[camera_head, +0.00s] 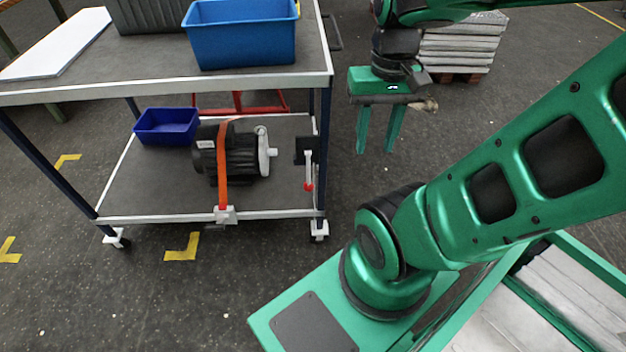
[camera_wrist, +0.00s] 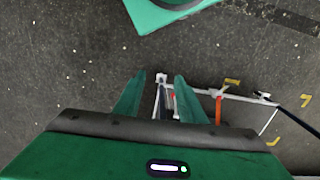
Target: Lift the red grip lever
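The red grip lever (camera_head: 309,186) is a small red-tipped handle. It hangs from a dark bracket with a pale rod at the right end of the cart's lower shelf. My green gripper (camera_head: 375,152) is right of the cart, apart from the lever, with its two fingers pointing down. The fingers are spread and nothing shows between them in the head view. In the wrist view my gripper (camera_wrist: 160,75) is also open, with the cart's edge seen beyond and between the fingers. A small red bit there may be the lever, but it is too small to tell.
The cart (camera_head: 325,79) has a blue bin (camera_head: 240,40) on top. Its lower shelf holds a dark blue bin (camera_head: 166,126) and a black motor (camera_head: 240,160) under an orange strap (camera_head: 222,175). A pallet stack (camera_head: 462,45) stands behind.

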